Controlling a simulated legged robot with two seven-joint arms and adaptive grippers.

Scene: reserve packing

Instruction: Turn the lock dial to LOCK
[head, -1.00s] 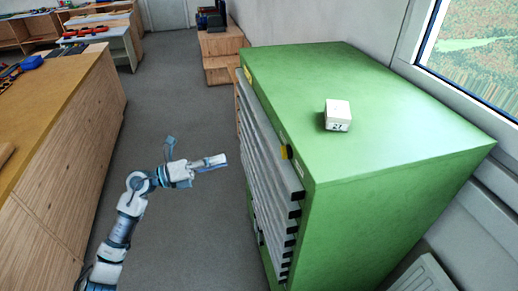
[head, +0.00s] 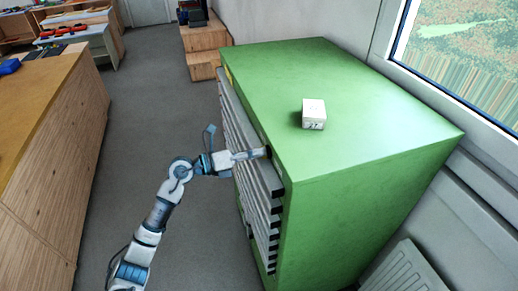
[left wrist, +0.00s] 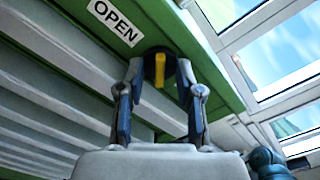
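The lock dial (left wrist: 160,70) is a black disc with a yellow bar handle on the green frame of the cabinet (head: 350,115), near the top of the drawers. A white label (left wrist: 115,22) reading OPEN is beside it in the left wrist view. My left gripper (left wrist: 160,66) is open, with one finger on each side of the dial and the yellow bar between the tips. I cannot tell whether the fingers touch the disc. In the head view my left gripper (head: 262,154) reaches the cabinet front and hides the dial. My right gripper is not in view.
A small white box (head: 314,113) sits on the cabinet top. Grey drawers (head: 252,165) line the front below my arm. A wooden bench (head: 50,130) stands on the left, with clear grey floor between. A radiator (head: 408,270) and window are on the right.

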